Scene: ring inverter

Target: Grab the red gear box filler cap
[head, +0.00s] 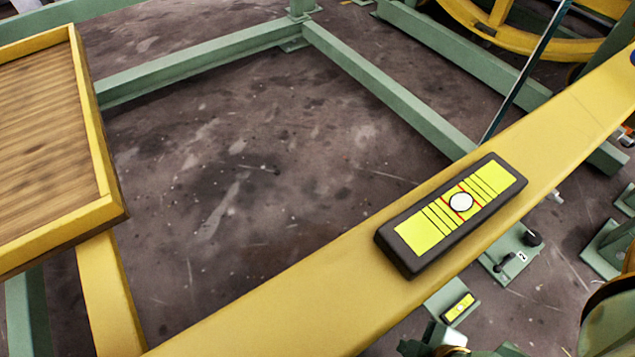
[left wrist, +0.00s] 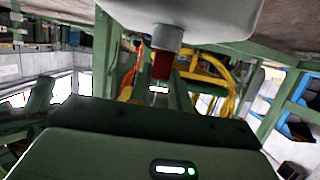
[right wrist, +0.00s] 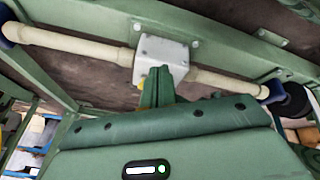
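A small dark red cylindrical piece (left wrist: 162,66), which may be the red filler cap, hangs below a grey round fitting (left wrist: 167,38) in the left wrist view. My left gripper's dark green body fills the bottom of that view. Its fingers are hard to tell from the green frame behind, and no contact with the red piece is clear. In the right wrist view, my right gripper's green fingers (right wrist: 162,88) are close together in front of a light grey block (right wrist: 160,58). I see no held object. No red cap is recognisable in the head view.
In the head view, a yellow beam (head: 300,305) crosses diagonally, bearing a black box with a yellow label (head: 461,203). A wooden yellow-edged panel (head: 45,140) is at left. Green frame bars (head: 385,85) surround dark open floor. A pale pipe (right wrist: 75,42) runs through the grey block.

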